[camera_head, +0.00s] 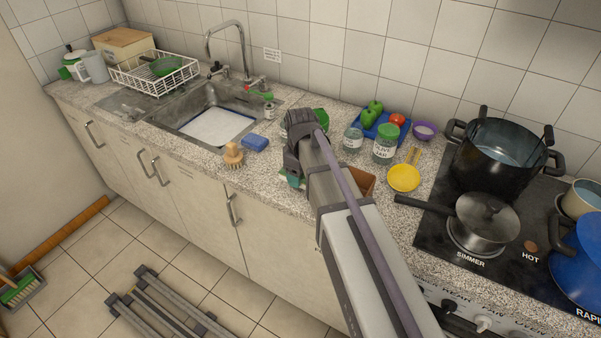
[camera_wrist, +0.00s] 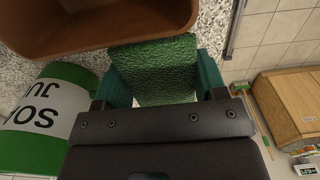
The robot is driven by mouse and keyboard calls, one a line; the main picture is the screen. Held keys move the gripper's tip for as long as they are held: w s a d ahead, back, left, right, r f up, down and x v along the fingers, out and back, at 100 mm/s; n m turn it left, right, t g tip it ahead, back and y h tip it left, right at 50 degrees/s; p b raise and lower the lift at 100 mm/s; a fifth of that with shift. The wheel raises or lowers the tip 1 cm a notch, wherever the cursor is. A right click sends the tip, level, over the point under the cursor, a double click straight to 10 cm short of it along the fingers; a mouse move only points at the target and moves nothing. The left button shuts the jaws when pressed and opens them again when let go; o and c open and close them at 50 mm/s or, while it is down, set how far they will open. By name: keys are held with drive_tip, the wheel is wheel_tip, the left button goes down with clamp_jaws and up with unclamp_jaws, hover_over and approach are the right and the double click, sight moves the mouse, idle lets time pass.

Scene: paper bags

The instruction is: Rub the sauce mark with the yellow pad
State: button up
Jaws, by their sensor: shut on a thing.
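My gripper (camera_wrist: 163,80) is shut on a pad (camera_wrist: 155,60) with a rough green face, held between its two teal fingers. No yellow shows on this pad. In the head view my gripper (camera_head: 292,178) is low at the counter's front part, mostly hidden behind my arm. I cannot tell whether the pad touches the counter.
A brown container (camera_wrist: 100,25) is close to the pad, and a green-and-white jar (camera_wrist: 42,120) stands beside it. A yellow dish (camera_head: 404,178) and blue sponge (camera_head: 255,142) lie on the counter.

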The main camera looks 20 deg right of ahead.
drive_tip(key=shift+r+p, duration=0.7)
drive_tip(key=shift+r, duration=0.55)
wheel_tip(320, 180, up, 3)
drive_tip(key=p, duration=0.3)
drive_tip(key=shift+r, duration=0.1)
